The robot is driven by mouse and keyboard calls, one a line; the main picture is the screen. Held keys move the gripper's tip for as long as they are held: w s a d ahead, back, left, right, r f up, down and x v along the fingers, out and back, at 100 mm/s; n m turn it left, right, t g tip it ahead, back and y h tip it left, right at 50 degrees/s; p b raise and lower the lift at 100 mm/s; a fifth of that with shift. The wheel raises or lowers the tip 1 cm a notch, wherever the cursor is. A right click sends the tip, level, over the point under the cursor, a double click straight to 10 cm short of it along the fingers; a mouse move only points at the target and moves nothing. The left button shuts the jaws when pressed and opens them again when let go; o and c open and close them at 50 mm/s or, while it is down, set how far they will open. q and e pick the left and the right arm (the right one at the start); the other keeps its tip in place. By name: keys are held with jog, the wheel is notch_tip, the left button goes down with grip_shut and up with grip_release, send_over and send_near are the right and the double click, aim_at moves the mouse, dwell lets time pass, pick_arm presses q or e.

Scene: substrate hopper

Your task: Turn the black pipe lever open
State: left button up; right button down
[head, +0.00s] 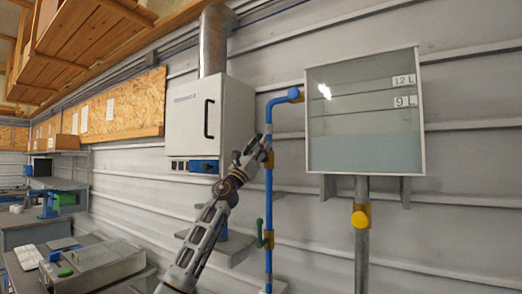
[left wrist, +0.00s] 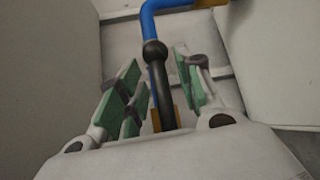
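The black pipe lever (left wrist: 163,85) shows in the left wrist view as a dark bar with a round ball end, in front of the blue pipe (head: 268,195). My left gripper (head: 254,148) is at the upper part of the blue pipe in the head view and hides the lever there. In the left wrist view its green-padded fingers are open, one side on each side of the lever. A gap shows between the pads and the lever, clearest on the left. My right gripper is not in view.
A clear tank (head: 364,120) with level labels stands right of the pipe, above a grey pipe with a yellow fitting (head: 361,217). A white cabinet (head: 208,120) hangs to the left. A green valve handle (head: 263,236) sits lower on the blue pipe. Benches stand lower left.

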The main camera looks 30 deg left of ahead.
pick_arm(q)
jog(key=shift+s+f, duration=0.1)
jog(key=shift+f, duration=0.35)
jog(key=shift+s+a+f, duration=0.2)
jog(key=shift+s+f, duration=0.25)
jog(key=v, duration=1)
jog(key=shift+s, duration=0.25)
jog(key=shift+r, duration=0.15)
dwell(0.5)
